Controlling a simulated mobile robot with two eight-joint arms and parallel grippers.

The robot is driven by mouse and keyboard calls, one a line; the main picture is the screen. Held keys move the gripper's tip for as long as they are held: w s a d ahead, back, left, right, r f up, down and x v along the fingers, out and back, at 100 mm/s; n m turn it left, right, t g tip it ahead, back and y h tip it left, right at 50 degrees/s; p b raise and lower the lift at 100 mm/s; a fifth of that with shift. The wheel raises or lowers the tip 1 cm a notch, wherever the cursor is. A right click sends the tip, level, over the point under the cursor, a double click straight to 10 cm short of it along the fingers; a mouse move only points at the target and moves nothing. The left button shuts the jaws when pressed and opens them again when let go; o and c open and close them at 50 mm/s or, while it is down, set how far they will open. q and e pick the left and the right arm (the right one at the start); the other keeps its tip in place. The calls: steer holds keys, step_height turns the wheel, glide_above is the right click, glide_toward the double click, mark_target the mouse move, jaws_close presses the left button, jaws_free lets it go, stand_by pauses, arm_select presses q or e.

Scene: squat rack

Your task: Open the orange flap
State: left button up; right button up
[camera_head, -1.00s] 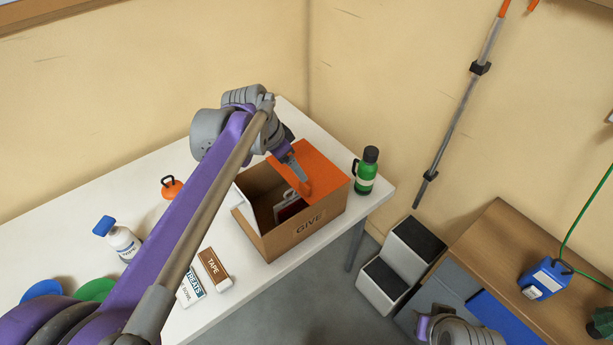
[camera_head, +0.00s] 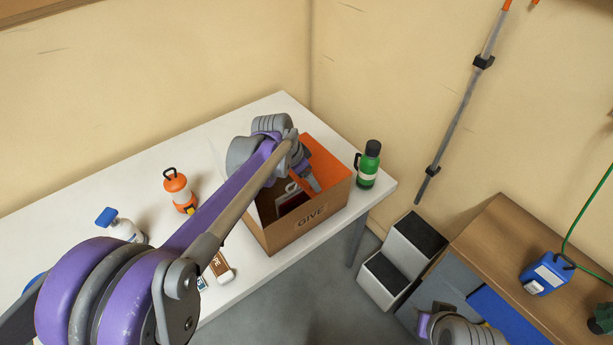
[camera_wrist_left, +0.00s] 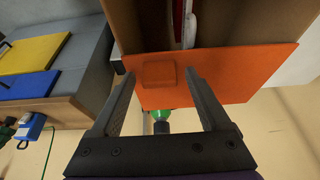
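The cardboard box (camera_head: 300,232) marked GIVE stands on the white table, with its top partly open. Its orange flap (camera_head: 333,163) lies across the right end of the opening, partly hidden by my left arm. The left wrist view shows the flap (camera_wrist_left: 240,75) with a small raised orange tab (camera_wrist_left: 155,75). My left gripper (camera_wrist_left: 159,76) is open, with its fingers on either side of the tab; I cannot tell whether they touch it. In the head view my left gripper (camera_head: 313,182) is over the flap. My right gripper's fingers are out of view.
A green bottle (camera_head: 368,165) stands close to the box's right. An orange lantern (camera_head: 180,192), a white spray bottle (camera_head: 122,228) and a small TAPE box (camera_head: 221,268) are on the table to the left. A step stool (camera_head: 402,260) is on the floor.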

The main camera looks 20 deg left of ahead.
arm_select(q)
jaws_close()
stand_by(1.3)
